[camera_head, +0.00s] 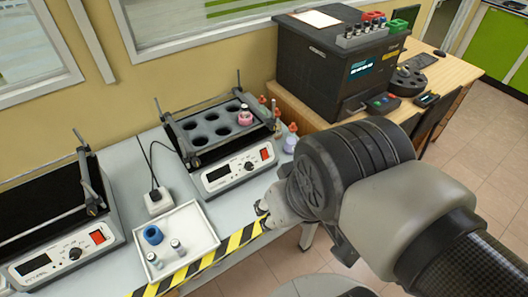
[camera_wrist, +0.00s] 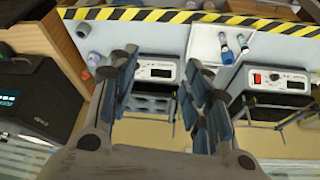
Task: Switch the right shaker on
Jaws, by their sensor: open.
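The right shaker (camera_head: 235,170) stands on the grey bench in the head view, with a dark rack of round holes on top. Its red switch (camera_head: 265,153) is at the right end of the front panel, beside a knob and a small display. A pink-banded bottle (camera_head: 245,115) sits in the rack. In the wrist view, which looks upside down, the right shaker's panel (camera_wrist: 155,72) shows between my fingers; its switch seems hidden behind the left finger. My gripper (camera_wrist: 161,72) is open and empty. In the head view it (camera_head: 265,212) is mostly hidden by my wrist, in front of the shaker.
The left shaker (camera_head: 62,250) has its own red switch (camera_head: 97,237). A white tray (camera_head: 190,218) with a blue ring and small vials lies between the shakers. Small bottles (camera_head: 290,140) stand right of the right shaker. A black machine (camera_head: 335,65) stands on the wooden table.

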